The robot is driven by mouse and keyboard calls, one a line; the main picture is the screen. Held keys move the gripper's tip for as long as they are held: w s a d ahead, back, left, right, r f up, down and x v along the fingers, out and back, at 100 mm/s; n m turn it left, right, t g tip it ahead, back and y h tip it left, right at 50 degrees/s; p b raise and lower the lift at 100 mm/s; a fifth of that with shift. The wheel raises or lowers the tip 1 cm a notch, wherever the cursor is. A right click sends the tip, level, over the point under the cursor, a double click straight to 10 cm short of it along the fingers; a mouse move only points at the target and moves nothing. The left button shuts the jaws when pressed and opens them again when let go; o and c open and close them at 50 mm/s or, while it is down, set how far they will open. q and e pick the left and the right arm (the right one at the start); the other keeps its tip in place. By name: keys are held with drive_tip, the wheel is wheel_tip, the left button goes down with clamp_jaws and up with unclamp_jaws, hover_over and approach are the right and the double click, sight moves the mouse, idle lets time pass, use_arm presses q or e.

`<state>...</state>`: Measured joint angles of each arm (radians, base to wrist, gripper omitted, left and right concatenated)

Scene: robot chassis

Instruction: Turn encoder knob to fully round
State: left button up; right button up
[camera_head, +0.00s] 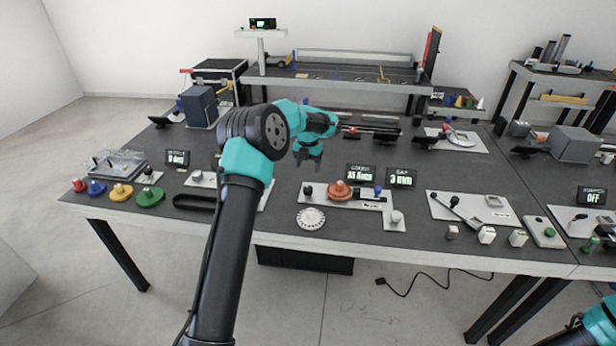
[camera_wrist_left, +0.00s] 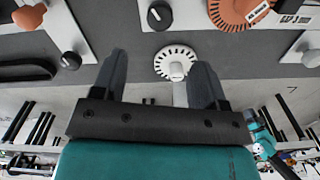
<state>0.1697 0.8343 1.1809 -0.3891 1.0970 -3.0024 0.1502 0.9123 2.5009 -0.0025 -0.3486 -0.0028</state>
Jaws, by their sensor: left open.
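I cannot tell for certain which knob is the encoder knob. A white round dial (camera_head: 311,218) with black tick marks and a raised centre lies flat near the table's front edge. It also shows in the left wrist view (camera_wrist_left: 176,52), between my fingers in the picture. A black knob (camera_wrist_left: 159,15) sits on a white plate beyond it. Another black knob (camera_wrist_left: 71,60) stands on a plate to the left. A small display (camera_head: 178,157) seems to read 0 deg. My left gripper (camera_head: 309,162) points down, open and empty, above the table and apart from the dial. My right gripper is not seen.
An orange dial (camera_head: 340,190) sits on a white plate behind the white dial. Two displays (camera_head: 380,175) stand behind it. Coloured knobs (camera_head: 122,192) line the left front. A lever plate (camera_head: 473,208) and small blocks lie to the right. My right arm shows at the lower right corner.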

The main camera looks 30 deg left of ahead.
use_arm(q)
wheel_tip(320, 180, up, 6)
hover_over(308, 188)
drive_tip(key=shift+s+d, duration=0.1)
drive_tip(key=shift+s, duration=0.05)
drive_tip(key=shift+f, duration=0.1)
drive_tip(key=m, duration=3.6)
drive_tip(key=shift+f, duration=0.1)
wheel_tip(308, 188, down, 17)
drive_tip(key=shift+f, duration=0.15)
